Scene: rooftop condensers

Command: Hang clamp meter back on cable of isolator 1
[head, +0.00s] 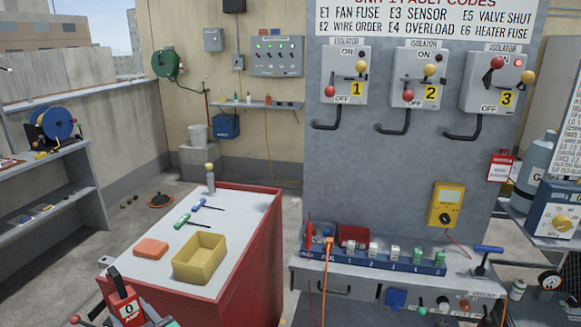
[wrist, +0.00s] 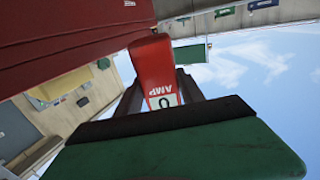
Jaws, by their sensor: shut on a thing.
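The clamp meter (head: 124,308) is red with a white display reading 0, low at the left in the head view. Isolator 1 (head: 344,75) is a grey box with a yellow 1 label on the grey panel, right of centre. Its dark cable (head: 327,125) bends out below the box. The meter is well away from this cable, lower and to the left.
Isolator 2 (head: 417,78) and isolator 3 (head: 492,82) hang right of isolator 1.

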